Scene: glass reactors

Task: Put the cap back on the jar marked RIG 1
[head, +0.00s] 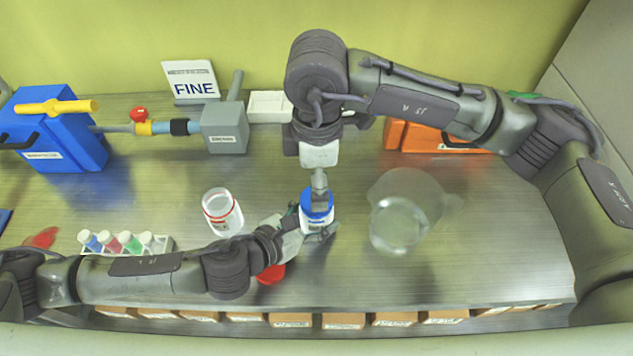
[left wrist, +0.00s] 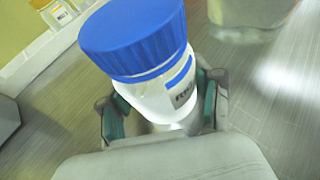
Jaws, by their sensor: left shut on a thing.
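A white jar (head: 317,223) with a blue ribbed cap (head: 317,203) stands upright in my left gripper (head: 310,230). In the left wrist view the gripper's fingers lie on both sides of the jar body (left wrist: 172,98), and the blue cap (left wrist: 130,35) sits on its top. The jar's label (left wrist: 183,92) is only partly visible, so I cannot read a rig number. My right gripper (head: 319,180) points down just above the blue cap; its fingers are too small to judge. An uncapped clear jar (head: 222,213) with a red ring stands to the left.
A round red thing (head: 270,274) lies partly behind my left arm. A rack of vials (head: 125,243) is at left, a large glass vessel (head: 398,222) at right. A FINE sign (head: 191,82), a blue apparatus (head: 60,130), a grey box (head: 226,130) and an orange box (head: 430,138) stand behind.

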